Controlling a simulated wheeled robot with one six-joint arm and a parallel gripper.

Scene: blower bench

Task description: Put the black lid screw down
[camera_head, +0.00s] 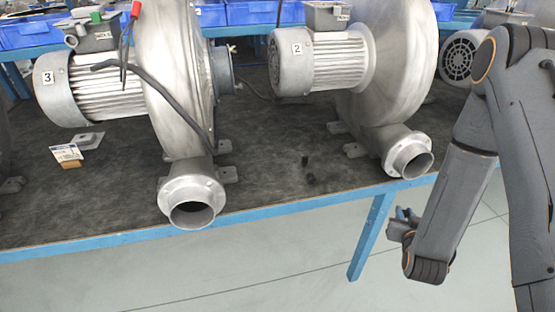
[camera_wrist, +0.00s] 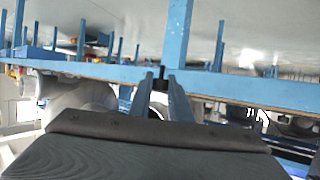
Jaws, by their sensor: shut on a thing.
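My gripper (camera_head: 404,214) hangs beside the front edge of the bench, below the outlet of blower 2, at the lower right of the head view. In the wrist view my gripper (camera_wrist: 162,82) has its two fingers close together. A small black piece, which looks like the black lid screw (camera_wrist: 161,72), is pinched between the tips. The screw is not distinguishable in the head view. Two small black pieces, one upright (camera_head: 305,160) and one lower (camera_head: 310,178), stand on the dark bench top between the two blowers; I cannot tell exactly what they are.
Blower 3 (camera_head: 180,80) and blower 2 (camera_head: 395,60) stand on the bench (camera_head: 265,205), their outlets near its front edge. A small label card (camera_head: 66,152) lies at the left. Blue bins (camera_head: 30,32) stand behind. The bench top between the blowers is mostly clear.

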